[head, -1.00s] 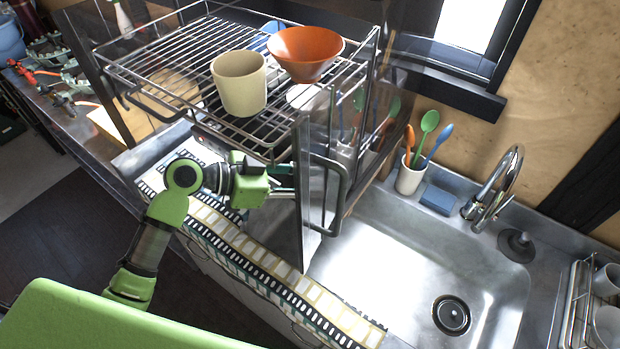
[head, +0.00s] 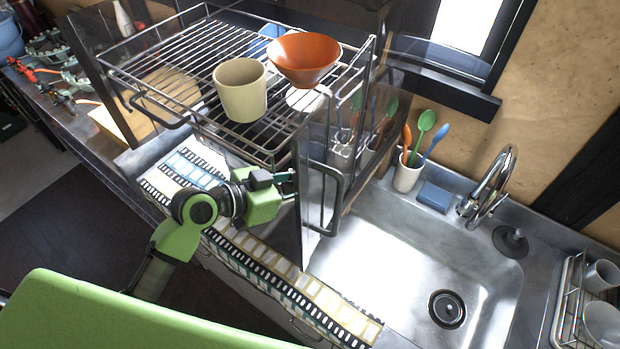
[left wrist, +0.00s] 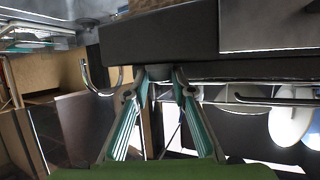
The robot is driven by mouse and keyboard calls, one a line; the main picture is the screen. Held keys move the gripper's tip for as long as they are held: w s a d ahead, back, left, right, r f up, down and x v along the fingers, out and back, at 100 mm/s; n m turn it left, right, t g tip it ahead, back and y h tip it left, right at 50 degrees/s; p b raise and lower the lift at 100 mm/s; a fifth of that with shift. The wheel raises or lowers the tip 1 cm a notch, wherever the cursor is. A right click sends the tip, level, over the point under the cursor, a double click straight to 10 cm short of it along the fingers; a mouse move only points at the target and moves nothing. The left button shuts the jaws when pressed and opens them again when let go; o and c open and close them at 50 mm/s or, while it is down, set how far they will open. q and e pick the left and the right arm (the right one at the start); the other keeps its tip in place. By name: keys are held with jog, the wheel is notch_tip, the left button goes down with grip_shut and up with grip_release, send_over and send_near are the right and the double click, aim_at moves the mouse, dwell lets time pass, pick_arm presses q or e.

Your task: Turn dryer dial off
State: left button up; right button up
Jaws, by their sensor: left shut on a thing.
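The dish dryer is a dark metal cabinet (head: 302,210) with wire racks, standing to the left of the sink. In the left wrist view, the two teal-lined fingers (left wrist: 160,80) converge on a small dark knob-like piece (left wrist: 159,72) under the dryer's dark edge (left wrist: 205,35). It appears to be the dial, and the fingers are shut on it. Its markings and angle cannot be read. My right gripper is not in view.
A beige cup (head: 241,92) and an orange bowl (head: 304,62) sit on the dryer's upper rack (head: 175,65). Curved handles (head: 328,198) stick out close to my gripper. The empty sink (head: 385,265) lies to the right. A film-strip patterned mat (head: 290,285) covers the counter front.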

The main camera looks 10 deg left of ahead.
pick_arm(q)
jog(key=o, duration=0.8)
jog(key=v, duration=1.2)
jog(key=shift+f, duration=0.1)
